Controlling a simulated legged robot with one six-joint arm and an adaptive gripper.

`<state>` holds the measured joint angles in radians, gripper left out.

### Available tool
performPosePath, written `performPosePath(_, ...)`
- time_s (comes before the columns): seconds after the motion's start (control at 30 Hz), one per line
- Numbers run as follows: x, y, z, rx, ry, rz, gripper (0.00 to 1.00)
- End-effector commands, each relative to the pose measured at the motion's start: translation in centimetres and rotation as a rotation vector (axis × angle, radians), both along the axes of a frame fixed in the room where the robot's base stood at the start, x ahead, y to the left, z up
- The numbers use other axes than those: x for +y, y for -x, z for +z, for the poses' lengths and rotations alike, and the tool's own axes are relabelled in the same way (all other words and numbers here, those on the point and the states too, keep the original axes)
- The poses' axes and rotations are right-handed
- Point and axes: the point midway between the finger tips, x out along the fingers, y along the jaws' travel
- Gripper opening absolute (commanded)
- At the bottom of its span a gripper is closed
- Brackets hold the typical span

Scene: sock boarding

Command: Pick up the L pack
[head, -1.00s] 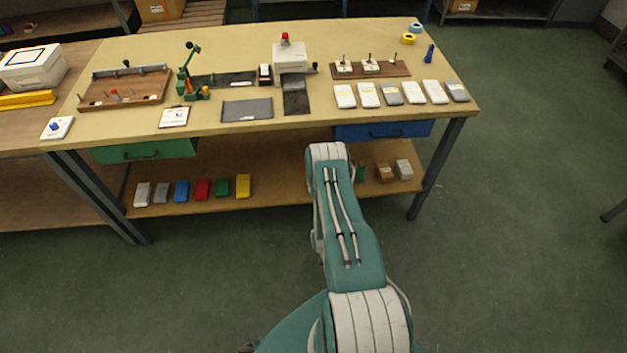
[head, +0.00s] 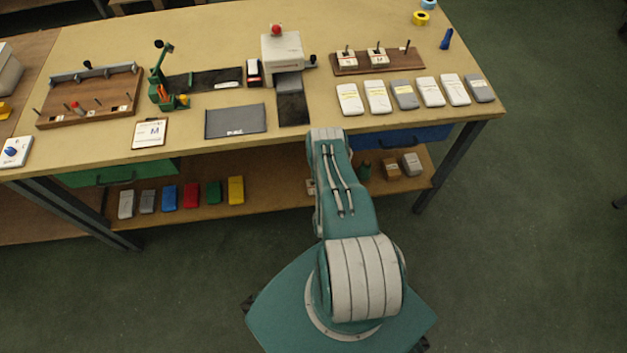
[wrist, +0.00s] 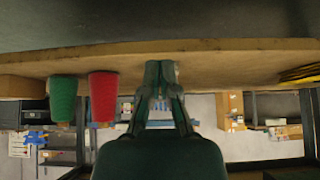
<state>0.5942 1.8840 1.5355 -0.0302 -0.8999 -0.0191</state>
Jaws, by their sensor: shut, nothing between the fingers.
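Several flat packs lie in a row along the right front of the bench. From left they are white (head: 350,99), white (head: 377,97), grey (head: 404,94), white (head: 429,91), white (head: 454,89) and grey (head: 480,88). Their labels are too small to read, so I cannot tell which is the L pack. In the wrist view my gripper (wrist: 160,72) is shut and empty, its fingertips close together in front of a wooden board edge. In the head view my arm hides it, below the bench's front edge.
The bench top (head: 210,50) holds a wooden peg board (head: 90,97), a green device (head: 162,80) and a white machine (head: 282,48). A lower shelf (head: 270,190) carries small coloured packs.

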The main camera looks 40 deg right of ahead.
Motion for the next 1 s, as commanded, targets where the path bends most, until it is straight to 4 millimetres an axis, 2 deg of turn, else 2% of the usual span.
performPosePath(0.17, -1.2, -1.8, 0.0, -0.004, 0.001, 0.0, 0.0)
performPosePath(0.73, -6.5, -10.5, -0.1, -0.003, -0.001, 0.0, 0.0)
performPosePath(0.83, -6.3, -10.1, -1.2, 0.001, -0.004, 0.0, 0.0)
performPosePath(1.0, -6.3, -10.2, -1.7, 0.001, -0.004, 0.0, 0.0)
